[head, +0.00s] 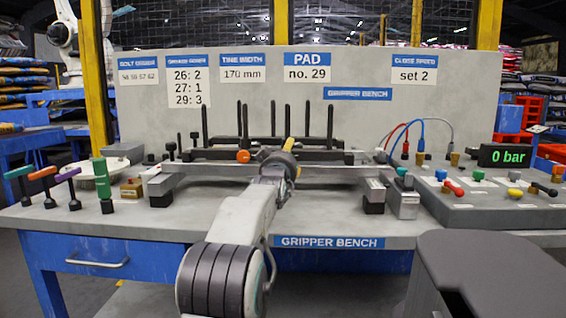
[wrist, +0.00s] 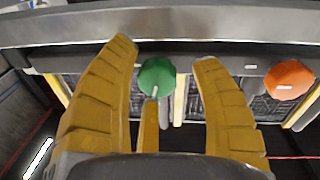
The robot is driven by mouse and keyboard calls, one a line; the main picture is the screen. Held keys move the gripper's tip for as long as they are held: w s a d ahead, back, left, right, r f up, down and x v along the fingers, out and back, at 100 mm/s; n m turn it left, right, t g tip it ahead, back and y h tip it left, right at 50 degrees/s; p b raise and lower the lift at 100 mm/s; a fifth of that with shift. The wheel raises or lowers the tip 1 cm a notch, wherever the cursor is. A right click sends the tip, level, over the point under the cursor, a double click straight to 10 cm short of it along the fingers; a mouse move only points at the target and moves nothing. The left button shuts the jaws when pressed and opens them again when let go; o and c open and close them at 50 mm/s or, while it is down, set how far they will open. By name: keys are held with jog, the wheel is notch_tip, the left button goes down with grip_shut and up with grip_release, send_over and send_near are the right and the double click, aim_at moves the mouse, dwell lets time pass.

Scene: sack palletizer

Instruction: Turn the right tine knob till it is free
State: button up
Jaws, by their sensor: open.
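In the wrist view a round green knob (wrist: 157,76) with a small pale mark sits on the dark bar between the two yellow fingers of my gripper (wrist: 164,52). The gripper is open, with a gap visible on both sides of the knob. An orange knob (wrist: 289,80) with a pale mark is to the right, outside the fingers. In the head view the orange knob (head: 243,156) is just left of my gripper (head: 289,146), on the tine frame (head: 205,154). The green knob is hidden there behind my gripper and arm, so it is the right one of the two.
Black upright tines (head: 245,124) rise behind the knobs. A metal rail (head: 335,173) runs in front of them. T-handled tools (head: 42,175) stand at the left of the bench, and a control panel (head: 490,195) with hoses is at the right.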

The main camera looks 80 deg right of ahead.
jog(key=a, duration=1.2)
jog(key=shift+f, duration=0.25)
jog(key=shift+w, duration=0.1)
